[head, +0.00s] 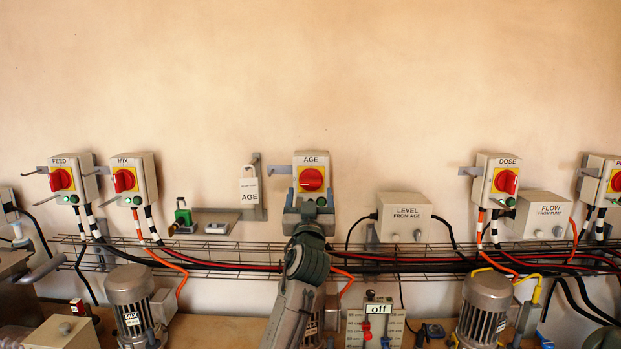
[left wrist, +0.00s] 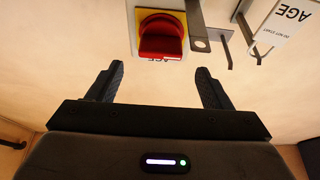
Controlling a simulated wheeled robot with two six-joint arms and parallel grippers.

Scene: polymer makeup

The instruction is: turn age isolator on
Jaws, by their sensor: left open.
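The AGE isolator (head: 312,158) is a pale box on the wall with a red rotary knob (head: 311,179) on a yellow plate. The red knob also shows at the top of the left wrist view (left wrist: 162,38). My left gripper (head: 310,199) is just below and in front of the knob in the head view. In the left wrist view, my left gripper (left wrist: 158,82) is open and empty, its fingers apart and pointing toward the knob without holding it. The gripper partly hides the lower part of the box. My right gripper is in neither view.
A white AGE tag (head: 250,191) hangs on a bracket left of the isolator. A green padlock (head: 183,216) is further left near a small shelf. MIX (head: 125,180) and DOSE (head: 504,181) isolators flank it. A wire cable tray (head: 400,268) runs below. The wall above is clear.

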